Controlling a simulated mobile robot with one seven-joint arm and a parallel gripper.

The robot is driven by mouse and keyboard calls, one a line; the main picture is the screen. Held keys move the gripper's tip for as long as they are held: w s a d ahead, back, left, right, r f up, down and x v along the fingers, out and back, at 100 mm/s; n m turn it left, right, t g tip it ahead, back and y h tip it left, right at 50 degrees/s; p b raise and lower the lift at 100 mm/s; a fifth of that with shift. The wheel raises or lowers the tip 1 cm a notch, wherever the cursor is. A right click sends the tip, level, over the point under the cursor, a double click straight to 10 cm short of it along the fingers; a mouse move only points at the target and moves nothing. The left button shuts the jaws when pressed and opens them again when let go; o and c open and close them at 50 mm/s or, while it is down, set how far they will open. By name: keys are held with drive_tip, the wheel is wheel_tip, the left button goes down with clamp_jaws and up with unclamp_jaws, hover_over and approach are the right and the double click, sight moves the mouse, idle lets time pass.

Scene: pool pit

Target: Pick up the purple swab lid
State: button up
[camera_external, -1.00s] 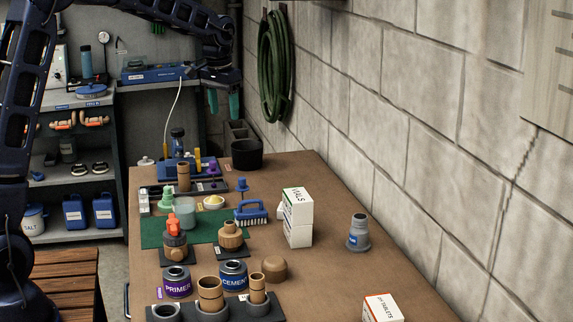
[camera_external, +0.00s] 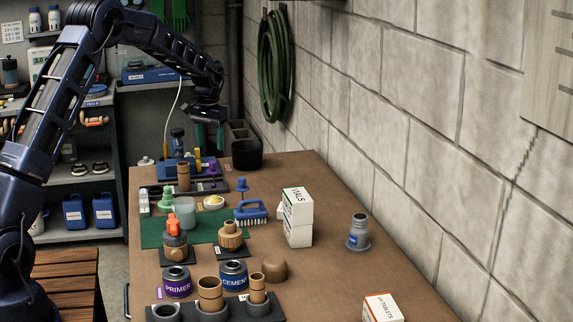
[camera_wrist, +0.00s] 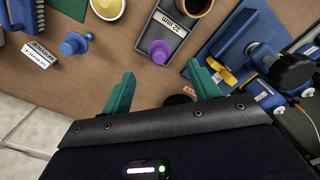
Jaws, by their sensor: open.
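In the wrist view the lid appears just beyond the gap between the fingertips. In the outside view my gripper (camera_external: 209,136) hangs above the bench's far end, apart from the lid.
A blue knobbed piece (camera_wrist: 74,44) stands left of the lid, with a cream-filled dish (camera_wrist: 107,8) beyond it. A blue tool stand (camera_wrist: 235,50) with a yellow part is close on the right. A black pot (camera_external: 247,153) stands at the bench's far edge near the wall.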

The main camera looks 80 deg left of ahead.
sight(212, 162)
drive_tip(key=f, duration=0.8)
drive_tip(key=shift+w+a+f, duration=0.1)
drive_tip(key=shift+w, duration=0.15)
drive_tip(key=shift+c, duration=0.4)
drive_tip(key=c, duration=0.9)
